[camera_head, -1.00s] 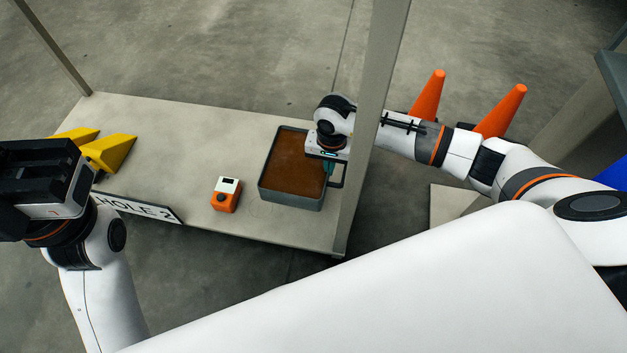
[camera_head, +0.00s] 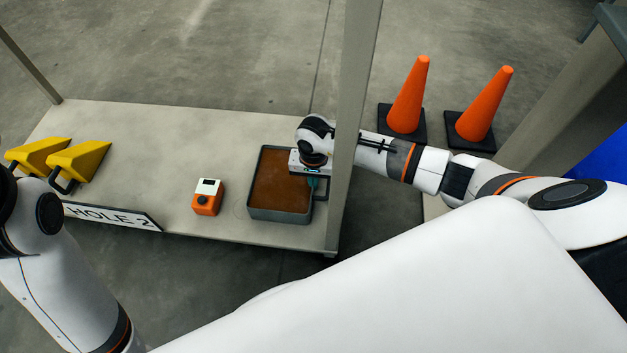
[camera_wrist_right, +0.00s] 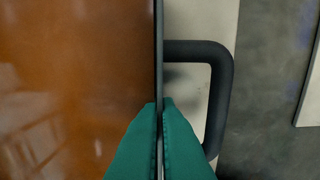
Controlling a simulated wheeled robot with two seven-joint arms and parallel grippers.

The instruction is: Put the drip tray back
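The drip tray (camera_head: 279,216) is a grey rectangular pan holding brown liquid, on the right end of a pale platform. My right gripper (camera_head: 314,182) is at its right side. In the right wrist view its teal fingers (camera_wrist_right: 161,108) are closed on the thin tray wall (camera_wrist_right: 158,50), one finger on each side. A dark handle (camera_wrist_right: 226,85) sticks out from that wall beside the fingers. My left gripper is out of view; only part of my left arm shows at the left edge.
An orange-and-white device (camera_head: 207,198) stands left of the tray. Yellow wedges (camera_head: 78,161) and a "HOLE 2" sign (camera_head: 112,216) are farther left on the platform (camera_head: 150,135). A grey post (camera_head: 353,110) rises beside the tray. Two orange cones (camera_head: 408,98) stand on the floor behind my right arm.

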